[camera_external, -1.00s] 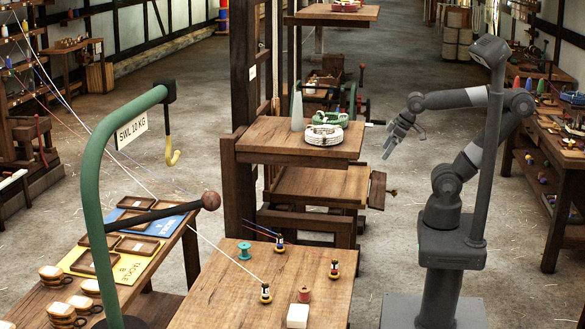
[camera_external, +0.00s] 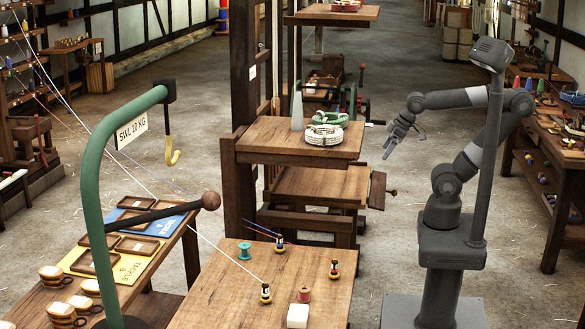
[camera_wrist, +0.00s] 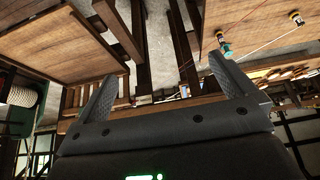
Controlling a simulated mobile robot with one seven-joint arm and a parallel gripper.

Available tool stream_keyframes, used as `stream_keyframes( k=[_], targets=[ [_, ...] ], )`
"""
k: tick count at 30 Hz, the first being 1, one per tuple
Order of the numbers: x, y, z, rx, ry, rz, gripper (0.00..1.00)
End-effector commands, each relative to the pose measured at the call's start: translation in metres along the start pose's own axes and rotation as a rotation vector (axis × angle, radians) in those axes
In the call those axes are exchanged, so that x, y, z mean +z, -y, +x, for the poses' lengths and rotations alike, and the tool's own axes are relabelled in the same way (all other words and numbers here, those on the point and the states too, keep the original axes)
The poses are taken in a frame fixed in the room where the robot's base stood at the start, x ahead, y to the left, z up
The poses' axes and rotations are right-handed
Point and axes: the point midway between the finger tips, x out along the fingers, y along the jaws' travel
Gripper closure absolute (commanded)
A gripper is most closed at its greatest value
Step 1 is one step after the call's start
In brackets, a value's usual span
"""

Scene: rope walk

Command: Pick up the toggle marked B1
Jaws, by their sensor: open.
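Three small dark toggle-like pieces with pale and yellow bands stand on the near wooden table (camera_external: 225,300): one at the back (camera_external: 280,243), one at the front with a white cord (camera_external: 265,293), and one at the right (camera_external: 334,269). No B1 mark can be read on any of them. Two such small pieces show at the upper right of the wrist view, one of them at the edge (camera_wrist: 296,18). My gripper (camera_external: 388,150) is open and empty, in the air right of the middle wooden shelf and well away from the pieces. Its two fingers (camera_wrist: 160,82) are spread in the wrist view.
A teal spool (camera_external: 245,251), a red spool (camera_external: 304,295) and a white block (camera_external: 297,315) share the near table. A rope coil (camera_external: 324,136) lies on the middle shelf. A green hook stand (camera_external: 92,200) rises at left. Open floor lies between my base and the tables.

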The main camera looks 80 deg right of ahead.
Motion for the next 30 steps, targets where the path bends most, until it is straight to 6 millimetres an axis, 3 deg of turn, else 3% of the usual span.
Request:
stream_keyframes(
  k=[20,27,30],
  targets=[
    [0.000,0.000,0.000,0.000,0.000,0.000,0.52],
    [0.000,0.000,-0.001,0.000,0.000,0.000,0.53],
    [-0.006,0.000,-0.010,0.000,-0.003,0.000,0.53]
  ],
)
